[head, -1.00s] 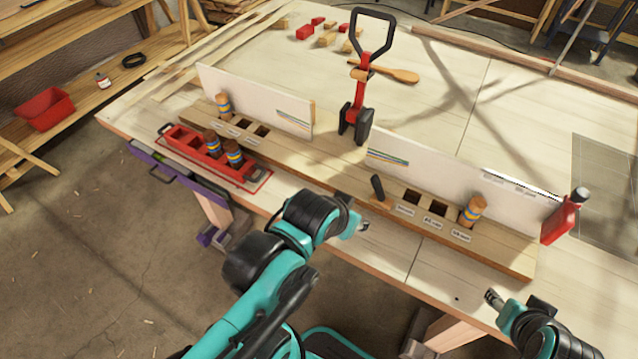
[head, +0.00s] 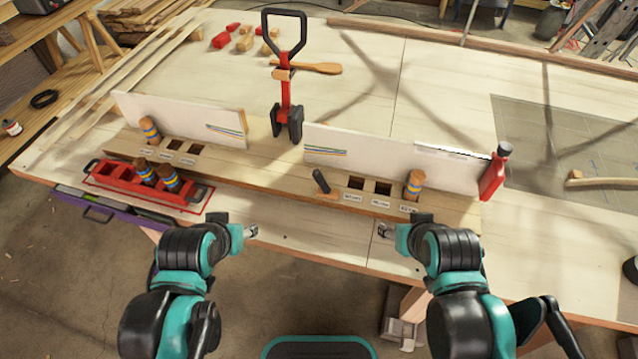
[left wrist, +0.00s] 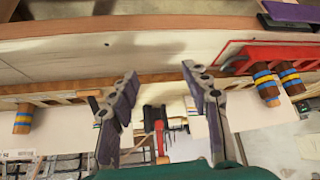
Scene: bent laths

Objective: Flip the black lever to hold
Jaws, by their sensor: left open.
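The black lever (head: 321,181) stands tilted, its top leaning left, on the front of the wooden board (head: 285,180), left of two square holes with small labels. In the head view my left gripper (head: 252,231) is in front of the board, left of and nearer than the lever, apart from it. The left wrist view shows its two fingers (left wrist: 158,88) spread with nothing between them. My right gripper (head: 383,231) is in front of the board, right of the lever and touching nothing; its fingers are too small to read.
A red tray (head: 120,180) with two striped pegs sits at the left. Other striped pegs (head: 414,184) stand in the board. White panels (head: 375,158) rise behind it. A red clamp-like tool (head: 285,95) stands between them, and a red bottle (head: 494,172) at the right end.

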